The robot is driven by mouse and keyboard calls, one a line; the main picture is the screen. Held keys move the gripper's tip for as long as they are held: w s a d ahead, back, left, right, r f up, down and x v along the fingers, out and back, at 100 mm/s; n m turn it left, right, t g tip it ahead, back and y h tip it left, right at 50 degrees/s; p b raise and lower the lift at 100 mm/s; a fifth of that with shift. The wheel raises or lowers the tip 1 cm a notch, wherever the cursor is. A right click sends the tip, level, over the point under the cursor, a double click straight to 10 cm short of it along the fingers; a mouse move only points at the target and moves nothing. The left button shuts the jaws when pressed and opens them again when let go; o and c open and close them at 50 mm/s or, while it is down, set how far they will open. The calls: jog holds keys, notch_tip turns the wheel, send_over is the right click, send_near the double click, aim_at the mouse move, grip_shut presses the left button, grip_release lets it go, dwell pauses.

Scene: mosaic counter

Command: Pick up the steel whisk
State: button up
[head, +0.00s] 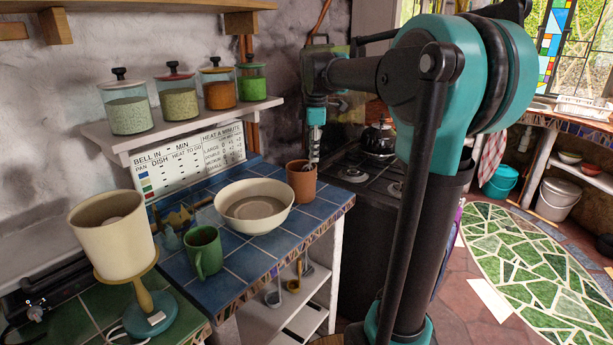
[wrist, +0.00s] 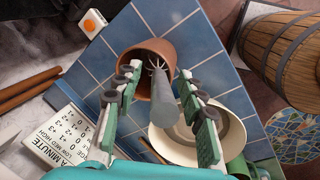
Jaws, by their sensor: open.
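The steel whisk (wrist: 164,98) shows in the wrist view as a thick grey handle with thin wires at its far end. The wires are inside the terracotta pot (wrist: 152,48), and the handle points up toward the camera. The pot also stands on the blue tiles in the head view (head: 301,182). My gripper (wrist: 159,78) is open, with one finger on each side of the handle. Gaps show between handle and fingers, so I see no grip. In the head view my gripper (head: 314,128) is above the pot, and whisk and fingers are hard to separate there.
A cream bowl (head: 254,204) stands close beside the pot, with a green mug (head: 204,251) in front of it. A lamp (head: 112,235) is at the left. A shelf with several jars (head: 126,106) hangs behind. A dark stove (head: 367,177) is right of the counter.

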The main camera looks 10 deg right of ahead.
jog(key=shift+c, duration=0.2)
grip_shut()
jog(key=shift+r, duration=0.15)
